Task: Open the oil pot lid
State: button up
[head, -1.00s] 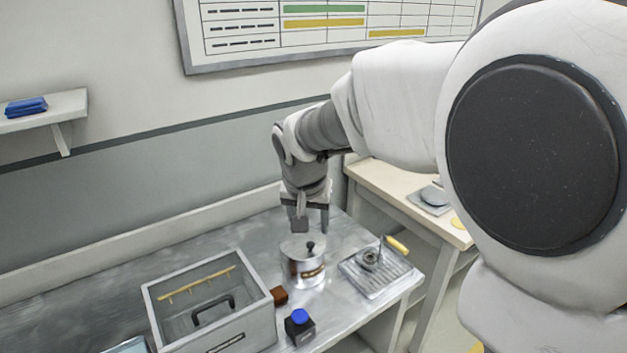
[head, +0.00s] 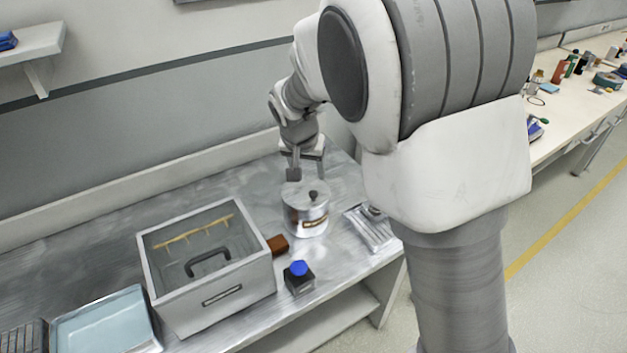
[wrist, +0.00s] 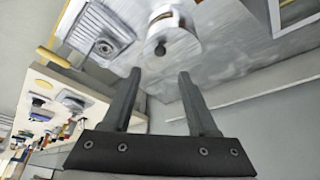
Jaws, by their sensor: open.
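The oil pot (head: 306,218) is a round silver metal pot standing on the metal table, with its lid (head: 298,192) on and a dark knob (head: 313,195) on the lid. In the wrist view the pot (wrist: 184,20) shows at the top centre, with its knob (wrist: 160,48) pointing toward the fingers. My gripper (head: 306,172) is open and empty, just above and behind the pot in the head view. In the wrist view my gripper (wrist: 160,75) has its two fingers spread apart, and the knob lies just beyond their tips, not between them.
A grey box (head: 212,290) with a handle stands left of the pot. A brown block (head: 278,244) and a blue-capped bottle (head: 299,278) are close in front. A ribbed metal tray (head: 368,228) lies to the right. A pale blue tray (head: 100,325) is at far left.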

aim_at(313, 193)
jog(key=x, duration=1)
jog(key=shift+w+f, duration=0.2)
jog(key=shift+f, duration=0.15)
grip_shut()
dwell(0.8)
